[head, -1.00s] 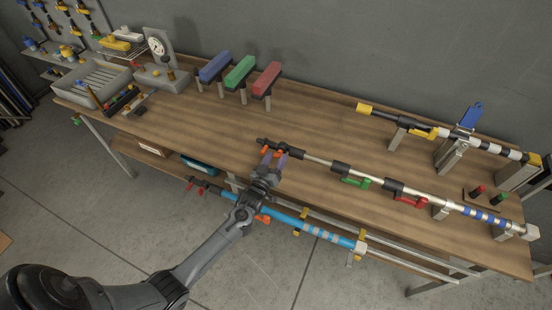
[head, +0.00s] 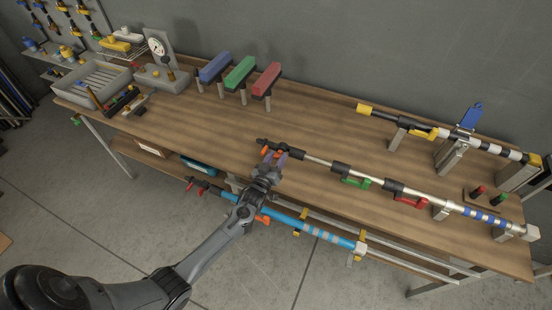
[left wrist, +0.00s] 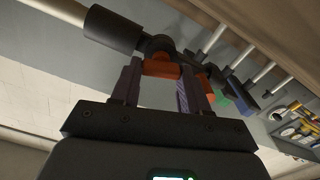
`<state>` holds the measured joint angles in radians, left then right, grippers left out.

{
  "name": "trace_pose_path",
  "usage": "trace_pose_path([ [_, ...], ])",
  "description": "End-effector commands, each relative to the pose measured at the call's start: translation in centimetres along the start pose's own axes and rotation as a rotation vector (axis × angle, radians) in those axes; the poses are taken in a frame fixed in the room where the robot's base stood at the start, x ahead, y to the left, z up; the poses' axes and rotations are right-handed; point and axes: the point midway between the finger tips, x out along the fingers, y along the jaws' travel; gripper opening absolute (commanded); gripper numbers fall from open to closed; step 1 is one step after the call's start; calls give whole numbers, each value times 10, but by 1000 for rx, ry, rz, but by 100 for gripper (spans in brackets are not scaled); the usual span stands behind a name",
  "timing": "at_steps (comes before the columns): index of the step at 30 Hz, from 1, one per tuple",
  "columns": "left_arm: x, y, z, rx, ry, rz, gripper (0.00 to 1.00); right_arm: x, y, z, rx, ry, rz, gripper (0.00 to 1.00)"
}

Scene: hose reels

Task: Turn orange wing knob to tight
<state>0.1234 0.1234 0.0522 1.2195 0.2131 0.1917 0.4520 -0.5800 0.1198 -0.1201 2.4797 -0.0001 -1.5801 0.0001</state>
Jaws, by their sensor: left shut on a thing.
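The orange wing knob (left wrist: 162,68) sits under a black fitting (left wrist: 160,45) at the left end of a long silver pole (head: 318,160) on the bench. My left gripper (head: 273,156) reaches it from the front and is shut on it. In the left wrist view, part of the knob lies between the two purple-grey fingers (left wrist: 157,88). Another orange part shows beyond the right finger. In the head view the fingers hide much of the knob (head: 265,150). I cannot read how tight it is. My right gripper is not in view.
The same pole bears green (head: 356,183) and red (head: 411,202) levers. A blue pole (head: 310,230) lies lower at the bench's front, below my wrist. Blue, green and red blocks (head: 239,73) stand at the back. The bench top (head: 200,125) left of the pole is clear.

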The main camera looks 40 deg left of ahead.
Motion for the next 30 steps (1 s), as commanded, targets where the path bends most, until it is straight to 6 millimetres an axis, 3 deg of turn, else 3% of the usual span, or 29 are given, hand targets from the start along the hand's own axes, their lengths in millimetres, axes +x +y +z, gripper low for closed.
trace_pose_path([
  [11,0,2,0,217,-1,1,14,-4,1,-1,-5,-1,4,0],
  [30,0,4,1,824,0,0,14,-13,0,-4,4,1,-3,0],
])
